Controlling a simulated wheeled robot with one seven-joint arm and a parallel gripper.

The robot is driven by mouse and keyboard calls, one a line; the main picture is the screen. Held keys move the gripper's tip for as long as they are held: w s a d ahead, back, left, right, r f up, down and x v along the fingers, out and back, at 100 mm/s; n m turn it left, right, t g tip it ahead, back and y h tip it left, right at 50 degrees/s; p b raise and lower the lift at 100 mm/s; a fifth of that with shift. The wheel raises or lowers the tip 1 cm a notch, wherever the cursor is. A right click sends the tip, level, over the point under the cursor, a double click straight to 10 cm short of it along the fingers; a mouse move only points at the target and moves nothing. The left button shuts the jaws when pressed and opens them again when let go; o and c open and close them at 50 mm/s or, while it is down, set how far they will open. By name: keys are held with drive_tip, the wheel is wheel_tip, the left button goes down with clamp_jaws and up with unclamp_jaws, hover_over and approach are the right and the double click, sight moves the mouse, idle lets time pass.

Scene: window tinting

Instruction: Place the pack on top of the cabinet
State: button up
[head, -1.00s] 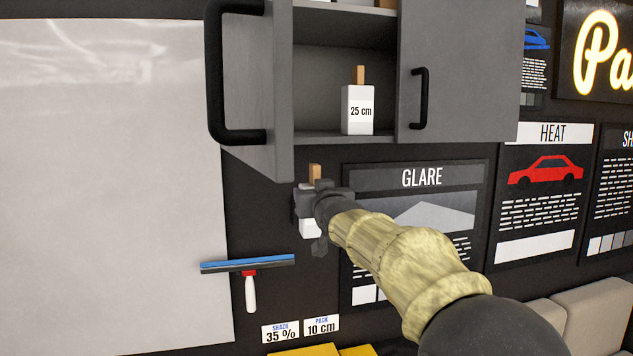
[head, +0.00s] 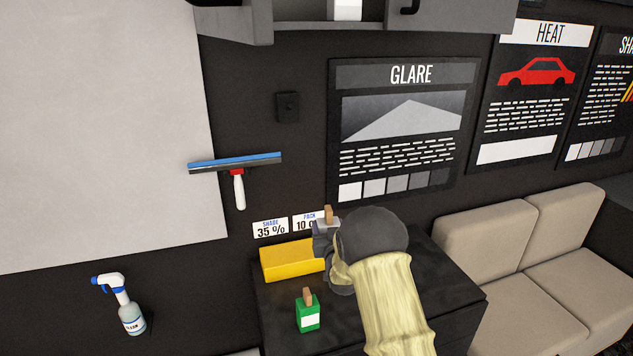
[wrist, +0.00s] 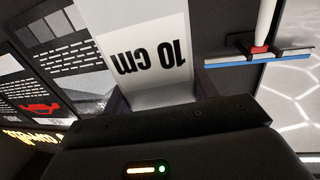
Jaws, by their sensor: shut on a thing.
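The pack is white with a brown tab (head: 328,214). In the wrist view its white face (wrist: 145,28) reads "10 cm" upside down. My gripper (head: 325,238) is shut on it, above the back part of the low black cabinet (head: 450,288), at the right end of the yellow tray. My arm hides part of the cabinet top. I cannot tell the gap between pack and cabinet. The grey wall cabinet (head: 450,22) hangs higher up, cut off by the top edge, with another white box (head: 347,9) in it.
A yellow tray (head: 290,262) and a green pack (head: 308,314) stand on the low cabinet. Wall labels (head: 270,227) sit behind the tray. A squeegee (head: 237,170) hangs above left. A spray bottle (head: 129,316) is at left. A beige sofa (head: 540,260) stands at right.

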drive_tip(key=s+d+f+h, duration=0.1)
drive_tip(key=s+d+f, duration=0.3)
drive_tip(key=s+f, duration=0.5)
drive_tip(key=s+d+f+m+h, duration=0.1)
drive_tip(key=s+d+f, duration=0.4)
drive_tip(key=s+f, duration=0.4)
wheel_tip(320, 180, down, 6)
drive_tip(key=shift+s+f+b, duration=0.15)
drive_tip(key=shift+f+b, duration=0.05)
drive_tip(key=shift+b, duration=0.25)
drive_tip(key=shift+d, duration=0.2)
